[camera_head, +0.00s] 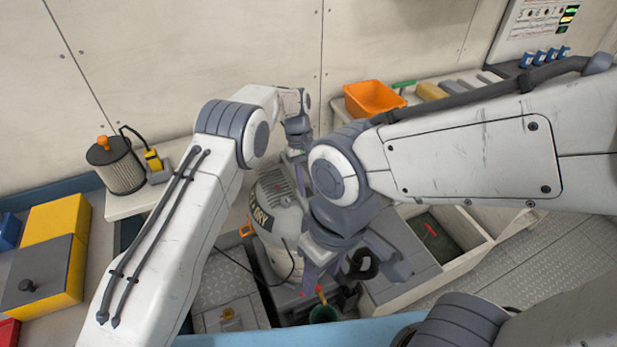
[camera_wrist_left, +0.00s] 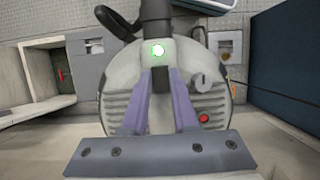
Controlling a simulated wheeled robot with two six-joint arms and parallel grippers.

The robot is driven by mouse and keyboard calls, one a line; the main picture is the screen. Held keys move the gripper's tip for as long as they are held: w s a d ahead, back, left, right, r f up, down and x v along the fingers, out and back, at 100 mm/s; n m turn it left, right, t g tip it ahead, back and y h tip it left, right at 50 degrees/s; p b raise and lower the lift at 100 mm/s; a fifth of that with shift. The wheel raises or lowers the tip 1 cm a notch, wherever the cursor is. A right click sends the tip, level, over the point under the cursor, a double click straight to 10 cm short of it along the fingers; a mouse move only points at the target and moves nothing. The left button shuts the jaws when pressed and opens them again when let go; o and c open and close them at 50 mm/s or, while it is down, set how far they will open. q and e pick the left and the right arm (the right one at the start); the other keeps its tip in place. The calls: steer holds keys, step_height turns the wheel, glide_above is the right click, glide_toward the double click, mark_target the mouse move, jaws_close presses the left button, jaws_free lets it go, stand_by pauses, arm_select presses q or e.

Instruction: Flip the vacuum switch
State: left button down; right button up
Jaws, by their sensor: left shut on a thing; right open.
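The vacuum (camera_head: 278,200) is a pale, round-bodied machine with a ribbed grey top and a "DRY" label, standing upright in the middle of the head view. In the left wrist view, its top (camera_wrist_left: 120,105) fills the middle. My left gripper (camera_wrist_left: 162,74) points at this top, with its purple fingers shut on the small dark switch (camera_wrist_left: 162,84). A green light (camera_wrist_left: 158,50) glows just beyond the fingertips. A grey knob (camera_wrist_left: 200,80) and a red button (camera_wrist_left: 204,118) sit to the right. My right gripper (camera_head: 312,284) is open, low beside the vacuum; its fingertips are partly hidden.
An orange bin (camera_head: 372,98) stands on the back shelf. A filter canister (camera_head: 116,165) stands at the left, near a yellow box (camera_head: 55,218). An open compartment (camera_head: 440,235) lies right of the vacuum. My arms cover much of the middle.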

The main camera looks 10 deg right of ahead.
arm_select(q)
steer(key=shift+w+g, duration=0.15)
steer(key=shift+g, duration=0.25)
steer(key=c, duration=0.7)
jaws_free()
steer(key=shift+a, duration=0.1)
